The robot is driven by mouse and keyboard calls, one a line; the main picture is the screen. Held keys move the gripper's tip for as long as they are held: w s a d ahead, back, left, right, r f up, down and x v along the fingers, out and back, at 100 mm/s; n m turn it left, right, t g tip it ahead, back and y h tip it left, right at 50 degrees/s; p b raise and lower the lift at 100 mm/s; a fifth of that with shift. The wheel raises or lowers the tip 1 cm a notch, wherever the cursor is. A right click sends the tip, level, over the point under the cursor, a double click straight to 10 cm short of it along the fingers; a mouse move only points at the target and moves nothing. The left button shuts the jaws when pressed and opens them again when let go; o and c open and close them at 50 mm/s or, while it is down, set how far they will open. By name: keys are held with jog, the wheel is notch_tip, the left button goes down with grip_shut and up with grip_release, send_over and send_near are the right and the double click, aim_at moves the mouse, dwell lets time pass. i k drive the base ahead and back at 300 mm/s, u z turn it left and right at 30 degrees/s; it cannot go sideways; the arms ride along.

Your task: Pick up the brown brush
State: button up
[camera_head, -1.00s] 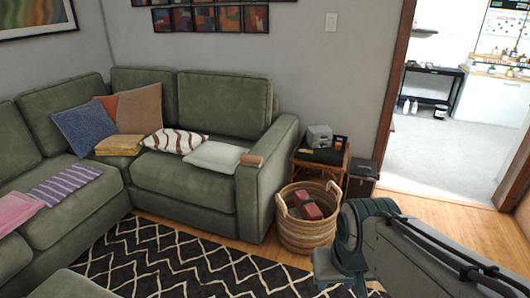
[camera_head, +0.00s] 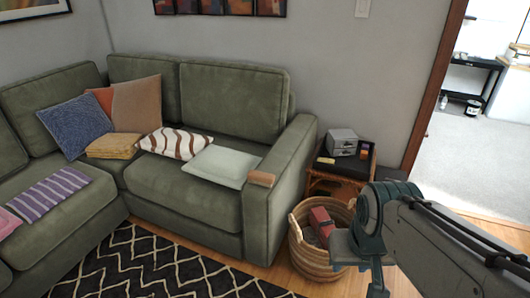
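My gripper (camera_head: 368,262) is at the lower right, in front of the wicker basket and to the right of the armrest. It is well apart from the brown item. My arm covers part of the basket, and the fingertips are not clear enough to show whether they are open.
The wicker basket (camera_head: 306,262) with a red item (camera_head: 321,222) stands beside the armrest. A side table behind it bears a grey box (camera_head: 342,142) and small items. A green sectional (camera_head: 180,185) with cushions fills the left. A patterned rug (camera_head: 160,265) covers the floor in front.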

aim_at(262, 178)
jog(key=i, duration=1)
jog(key=u, duration=2.1)
jog(key=i, duration=2)
jog(key=z, duration=3.4)
